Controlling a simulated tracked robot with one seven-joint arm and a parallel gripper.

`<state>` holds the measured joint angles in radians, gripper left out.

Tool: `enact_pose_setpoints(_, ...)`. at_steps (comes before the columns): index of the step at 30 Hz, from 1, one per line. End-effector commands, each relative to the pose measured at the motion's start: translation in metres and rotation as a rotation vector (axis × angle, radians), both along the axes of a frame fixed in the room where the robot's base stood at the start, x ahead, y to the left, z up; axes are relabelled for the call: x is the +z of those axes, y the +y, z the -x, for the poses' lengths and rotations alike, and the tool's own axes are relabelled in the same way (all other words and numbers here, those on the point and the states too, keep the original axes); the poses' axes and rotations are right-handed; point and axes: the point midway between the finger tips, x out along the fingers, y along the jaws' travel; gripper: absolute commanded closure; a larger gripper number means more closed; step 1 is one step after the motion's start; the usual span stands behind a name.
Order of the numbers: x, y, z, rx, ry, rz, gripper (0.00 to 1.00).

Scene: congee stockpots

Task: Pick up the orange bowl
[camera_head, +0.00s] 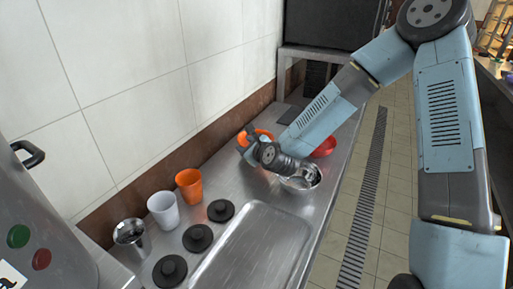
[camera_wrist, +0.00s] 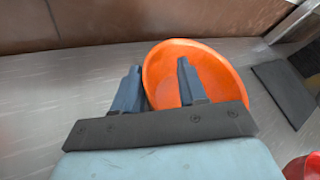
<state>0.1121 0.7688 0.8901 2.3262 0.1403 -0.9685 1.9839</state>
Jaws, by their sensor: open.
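The orange bowl (camera_head: 262,134) stands on the steel counter against the wall, partly hidden behind my arm in the head view. In the wrist view the orange bowl (camera_wrist: 220,68) shows its open inside. My gripper (camera_wrist: 160,72) is open and empty of any held thing. Its right finger appears over the inside of the bowl, and its left finger lies outside the bowl's left rim. The near rim of the bowl is hidden behind my gripper's body. I cannot tell whether the fingers touch the bowl. My gripper also shows in the head view (camera_head: 244,142).
A red bowl (camera_head: 325,147) and a metal bowl (camera_head: 302,180) stand near the counter's right edge. An orange cup (camera_head: 189,186), white cup (camera_head: 164,210), metal cup (camera_head: 131,239) and several black lids (camera_head: 198,238) are nearer. A dark flat plate (camera_wrist: 284,92) lies right of the orange bowl.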

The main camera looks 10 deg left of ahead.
Motion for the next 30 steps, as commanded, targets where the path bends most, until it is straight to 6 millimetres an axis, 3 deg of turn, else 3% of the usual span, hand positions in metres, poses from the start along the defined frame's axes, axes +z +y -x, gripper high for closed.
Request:
enact_pose_setpoints(2,0.0002,0.005,0.0034,0.008,0.001,-0.001,0.58)
enact_pose_setpoints(15,0.0002,0.0092,0.0066,0.016,0.0,-0.001,1.0)
enact_pose_setpoints(30,0.0047,0.008,0.0055,0.014,-0.001,-0.001,1.0)
